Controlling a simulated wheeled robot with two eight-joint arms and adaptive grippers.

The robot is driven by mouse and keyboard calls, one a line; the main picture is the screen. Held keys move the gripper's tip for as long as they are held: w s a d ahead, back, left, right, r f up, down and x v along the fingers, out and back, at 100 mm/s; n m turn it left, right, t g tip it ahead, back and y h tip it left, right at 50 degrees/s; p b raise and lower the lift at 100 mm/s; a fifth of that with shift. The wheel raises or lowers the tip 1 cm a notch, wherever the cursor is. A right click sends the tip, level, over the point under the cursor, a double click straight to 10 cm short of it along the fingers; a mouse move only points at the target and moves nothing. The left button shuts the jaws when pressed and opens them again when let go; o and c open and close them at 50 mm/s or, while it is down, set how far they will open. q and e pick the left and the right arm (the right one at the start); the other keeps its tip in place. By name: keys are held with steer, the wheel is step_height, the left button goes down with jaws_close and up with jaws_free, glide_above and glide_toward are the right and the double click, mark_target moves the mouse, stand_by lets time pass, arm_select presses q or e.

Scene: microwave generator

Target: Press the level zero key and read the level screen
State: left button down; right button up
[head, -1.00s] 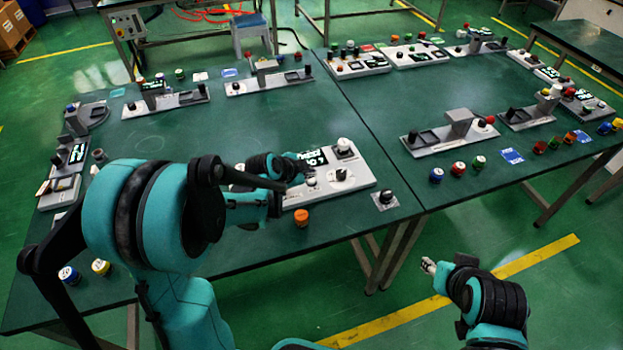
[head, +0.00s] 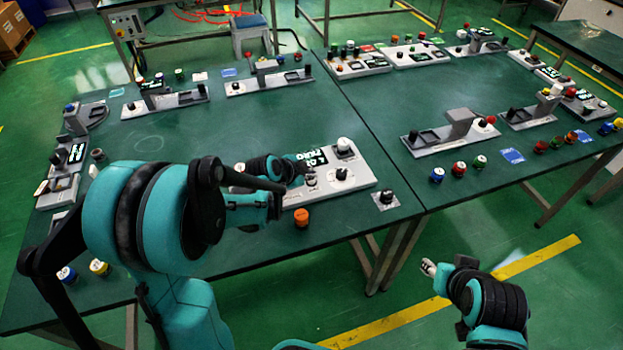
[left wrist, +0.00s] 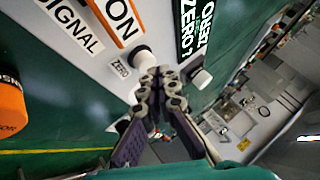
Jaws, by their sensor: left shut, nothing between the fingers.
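The generator panel (head: 352,180) is a pale grey slab on the near table. Its level screen (head: 313,157) is black with large pale letters, hard to read in the head view. In the left wrist view the screen (left wrist: 192,32) is cut off at the top, and "ZERO" can be read on it.
Another pale key (left wrist: 201,78) is just right of the fingertips in the left wrist view. An orange button (head: 301,217) stands in front of the panel, and a small switch (head: 386,198) is to its right. Other devices line the table's back and left edges.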

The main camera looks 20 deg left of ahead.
mark_target(310, 181)
arm_select(q)
steer(key=shift+f+b, duration=0.5)
steer(key=shift+f, duration=0.1)
stand_by(0.3)
steer(key=shift+r, duration=0.1)
steer(key=shift+r+p, duration=0.8)
steer(key=shift+r, duration=0.15)
step_height(310, 181, up, 5)
steer(key=p, duration=0.4)
stand_by(0.3)
stand_by(0.5)
